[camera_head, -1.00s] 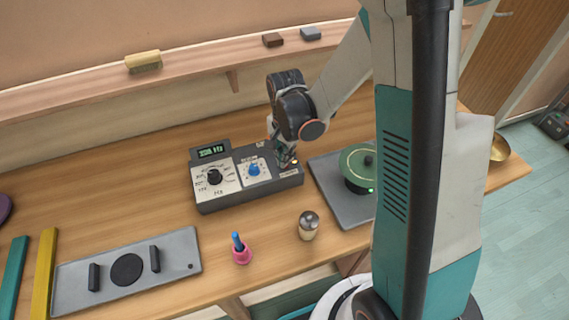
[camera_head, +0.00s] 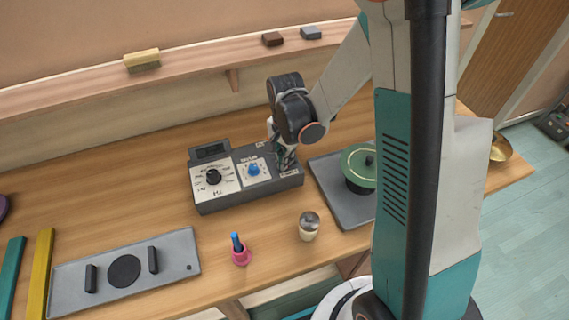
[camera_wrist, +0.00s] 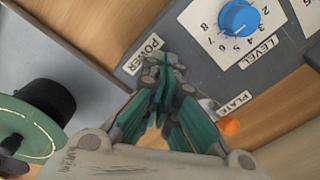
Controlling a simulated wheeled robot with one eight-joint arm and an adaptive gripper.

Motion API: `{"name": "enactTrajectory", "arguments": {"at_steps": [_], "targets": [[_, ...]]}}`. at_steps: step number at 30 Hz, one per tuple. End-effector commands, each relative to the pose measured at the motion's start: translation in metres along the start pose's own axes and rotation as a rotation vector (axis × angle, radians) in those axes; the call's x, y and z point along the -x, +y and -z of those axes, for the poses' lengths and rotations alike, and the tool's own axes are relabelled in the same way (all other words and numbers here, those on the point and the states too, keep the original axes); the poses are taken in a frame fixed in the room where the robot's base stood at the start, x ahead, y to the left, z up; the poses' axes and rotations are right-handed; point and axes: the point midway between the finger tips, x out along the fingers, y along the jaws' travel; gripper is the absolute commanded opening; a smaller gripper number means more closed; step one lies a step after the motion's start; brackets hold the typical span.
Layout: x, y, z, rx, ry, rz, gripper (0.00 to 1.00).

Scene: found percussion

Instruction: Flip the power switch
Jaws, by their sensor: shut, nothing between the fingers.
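The dark grey control box (camera_head: 235,200) stands on the bench, with a display (camera_head: 212,151) that is dark now, a black knob (camera_head: 213,177) and a blue knob (camera_head: 254,169). In the wrist view the POWER label (camera_wrist: 146,55) lies at the corner of the box, close beside my fingertips. The switch itself is hidden behind the fingers. My gripper (camera_wrist: 164,72) points down at the box top by that label, shut and empty. In the head view my gripper (camera_head: 286,160) is over the right end of the box, partly covered by my wrist.
A PLATE label (camera_wrist: 234,104) and an orange lamp (camera_wrist: 230,127) sit near the fingers. A shaker (camera_head: 309,226) and a pink holder (camera_head: 241,256) stand in front.

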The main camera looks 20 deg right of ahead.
Motion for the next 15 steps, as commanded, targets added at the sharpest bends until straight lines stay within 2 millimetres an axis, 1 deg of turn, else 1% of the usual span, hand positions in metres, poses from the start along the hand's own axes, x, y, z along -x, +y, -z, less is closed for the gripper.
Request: {"name": "enactTrajectory", "arguments": {"at_steps": [4,7,15], "targets": [[0.000,0.000,0.000,0.000,0.000,0.000,0.00],[0.004,0.000,0.000,0.000,0.000,0.000,0.00],[0.024,0.000,0.000,0.000,0.000,0.000,0.00]]}}
